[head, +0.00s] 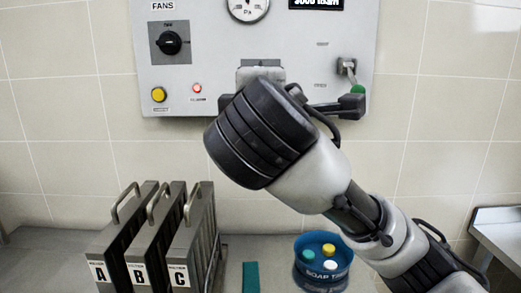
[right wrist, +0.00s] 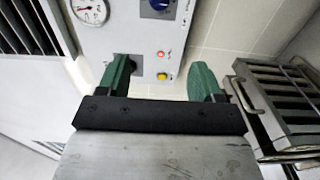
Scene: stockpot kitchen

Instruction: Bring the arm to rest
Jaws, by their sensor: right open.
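My right arm comes in from the lower right of the head view and reaches up in front of the control panel (head: 205,70). Its wrist hides most of the right gripper (head: 292,98), whose dark ends show on both sides. In the right wrist view the right gripper (right wrist: 162,68) is open, its two green fingers wide apart with nothing between them. The control panel (right wrist: 135,25) shows beyond the fingers; I cannot tell whether they touch it. My left gripper is not in view.
Metal filters labelled A, B and C (head: 180,240) stand at the lower left. A blue soap tub (head: 322,277) with coloured tabs and a teal strip (head: 250,277) are below my arm. A metal surface edge (head: 500,240) is at far right.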

